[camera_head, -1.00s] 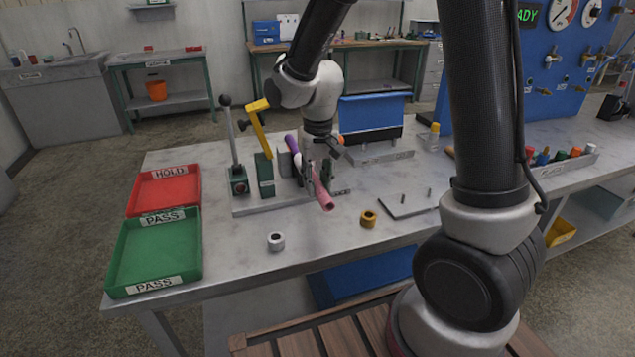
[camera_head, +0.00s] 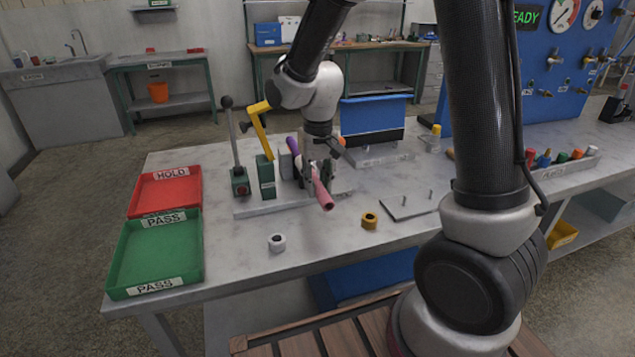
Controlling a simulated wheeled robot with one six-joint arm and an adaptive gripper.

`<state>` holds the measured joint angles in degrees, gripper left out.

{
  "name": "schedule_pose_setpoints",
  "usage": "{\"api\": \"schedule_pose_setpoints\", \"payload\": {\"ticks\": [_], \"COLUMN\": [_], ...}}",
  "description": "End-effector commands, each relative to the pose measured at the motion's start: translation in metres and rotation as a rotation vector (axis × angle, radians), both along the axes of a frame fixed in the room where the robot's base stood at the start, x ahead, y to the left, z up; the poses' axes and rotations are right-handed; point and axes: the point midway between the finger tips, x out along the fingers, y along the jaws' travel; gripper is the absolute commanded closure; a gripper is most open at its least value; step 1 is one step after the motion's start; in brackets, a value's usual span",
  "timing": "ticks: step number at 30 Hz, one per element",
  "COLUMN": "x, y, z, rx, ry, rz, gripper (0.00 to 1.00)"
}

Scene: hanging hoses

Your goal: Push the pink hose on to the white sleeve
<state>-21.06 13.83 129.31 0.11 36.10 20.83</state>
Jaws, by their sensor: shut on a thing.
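The pink hose (camera_head: 324,194) is a short tube above the fixture on the bench, sloping with its free end down toward the front edge. My gripper (camera_head: 318,178) is shut on the pink hose, with one finger on each side. A purple hose (camera_head: 292,145) stands tilted behind it, roughly in line with the pink hose. The white sleeve is small and lies between the two hoses; my gripper and the pink hose hide most of it. I cannot tell whether the pink hose touches or covers the sleeve.
A lever (camera_head: 233,150) and a yellow clamp arm (camera_head: 259,130) stand left of the hoses. A red tray (camera_head: 133,203) and green tray (camera_head: 113,265) lie at the left. A grey ring (camera_head: 277,243) and brass ring (camera_head: 369,221) lie in front. A pegged plate (camera_head: 405,211) is right.

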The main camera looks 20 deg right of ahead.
Motion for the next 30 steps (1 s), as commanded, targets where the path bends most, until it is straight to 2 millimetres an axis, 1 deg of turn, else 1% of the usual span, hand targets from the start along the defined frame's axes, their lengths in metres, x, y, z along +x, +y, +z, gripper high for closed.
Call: {"api": "schedule_pose_setpoints", "payload": {"ticks": [9, 21, 30], "x": [0.0006, 0.0081, 0.0091], "y": [0.0, 0.0001, 0.0], "z": [0.0, 0.0001, 0.0002], "rx": [0.0, 0.0, 0.0], "ry": [0.0, 0.0, 0.0], "rz": [0.0, 0.0, 0.0], "gripper": [0.99, 0.99, 0.99]}}
